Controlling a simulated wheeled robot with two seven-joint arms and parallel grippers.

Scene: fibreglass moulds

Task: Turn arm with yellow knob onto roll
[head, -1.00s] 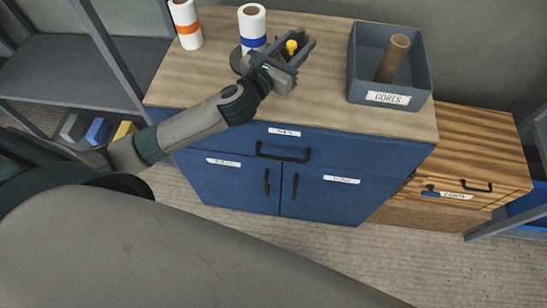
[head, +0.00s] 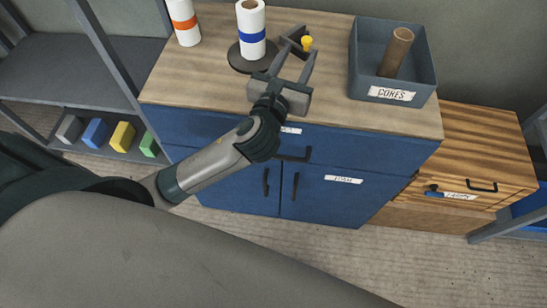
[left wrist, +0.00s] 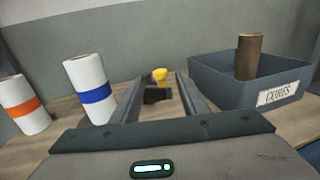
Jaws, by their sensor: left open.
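A white roll with a blue band (head: 251,32) stands upright on a round dark base (head: 236,58) on the counter. A dark arm (head: 291,41) with a yellow knob (head: 307,43) is to the right of the roll, apart from it. My left gripper (head: 301,54) is open and empty, its fingers pointing at the knob. In the left wrist view the knob (left wrist: 160,75) shows between the fingertips, seemingly at or just beyond them. The roll with the blue band (left wrist: 90,92) is left of the fingers there. My right gripper is not in view.
A white roll with an orange band (head: 184,24) stands at the counter's left. A grey box (head: 358,88) holding a brown core tube (head: 396,52) is at the right. Blue cabinet drawers (head: 350,155) are below. The counter (head: 190,80) is bare at the front left.

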